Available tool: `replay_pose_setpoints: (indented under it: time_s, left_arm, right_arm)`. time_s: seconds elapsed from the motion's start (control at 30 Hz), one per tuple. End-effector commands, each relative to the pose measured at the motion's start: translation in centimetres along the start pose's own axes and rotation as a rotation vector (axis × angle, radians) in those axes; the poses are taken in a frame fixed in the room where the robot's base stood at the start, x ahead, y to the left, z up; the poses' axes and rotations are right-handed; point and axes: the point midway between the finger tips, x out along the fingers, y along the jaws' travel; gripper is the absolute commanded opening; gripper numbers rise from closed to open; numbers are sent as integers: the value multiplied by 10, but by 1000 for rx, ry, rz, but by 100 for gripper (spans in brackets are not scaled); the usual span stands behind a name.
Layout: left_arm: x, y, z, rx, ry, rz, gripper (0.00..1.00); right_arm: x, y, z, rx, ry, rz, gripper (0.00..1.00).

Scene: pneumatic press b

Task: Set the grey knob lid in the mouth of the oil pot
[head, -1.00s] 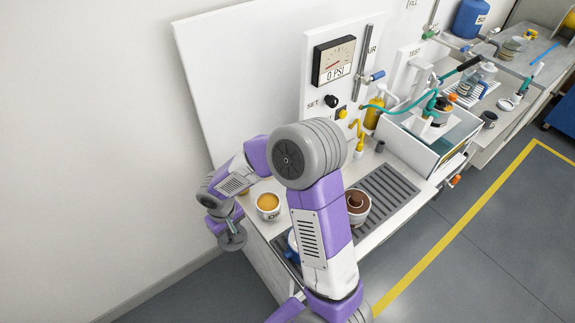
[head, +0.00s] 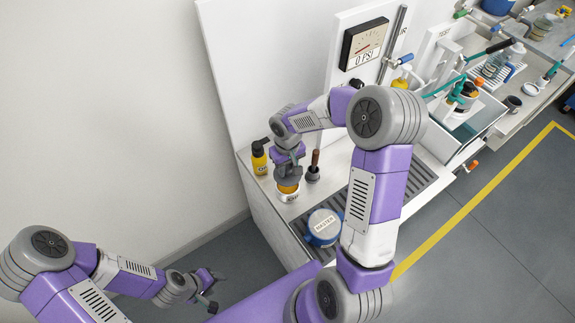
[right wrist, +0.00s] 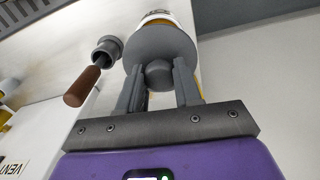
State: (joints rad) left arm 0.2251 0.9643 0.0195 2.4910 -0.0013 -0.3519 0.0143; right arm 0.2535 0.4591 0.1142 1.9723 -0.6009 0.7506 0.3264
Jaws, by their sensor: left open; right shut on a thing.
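The grey knob lid (head: 288,171) is a round grey disc. My right gripper (head: 287,156) is shut on its knob; in the right wrist view the gripper (right wrist: 158,85) has a finger on each side of the knob and the lid's disc (right wrist: 160,42) lies beyond. The white oil pot (head: 287,197) stands on the bench below the lid. Orange oil shows at the near side of its mouth; the lid covers the far side. I cannot tell whether lid and rim touch. My left gripper (head: 214,288) is open and empty, low at left, away from the bench.
A yellow bottle with a black top (head: 259,158) stands left of the pot. A grey holder with a brown-handled tool (head: 313,170) is close on the right. A blue and white labelled container (head: 323,228) stands nearer the front edge. A slotted grey grate (head: 418,183) lies right.

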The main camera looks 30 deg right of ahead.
Motion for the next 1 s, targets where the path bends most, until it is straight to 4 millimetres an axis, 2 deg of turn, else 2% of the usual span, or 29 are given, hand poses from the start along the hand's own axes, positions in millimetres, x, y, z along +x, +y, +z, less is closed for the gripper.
replay_pose_setpoints:
  time_s: [0.27,0.7,1.0]
  left_arm:
    - [10,-4,-1,0,0,0,54]
    - [41,-15,-2,0,0,0,54]
    - [42,-15,-2,1,0,0,54]
  right_arm:
    - [10,0,1,-2,0,0,0]
    - [49,0,1,-2,-1,0,0]
    - [50,0,1,-2,0,0,0]
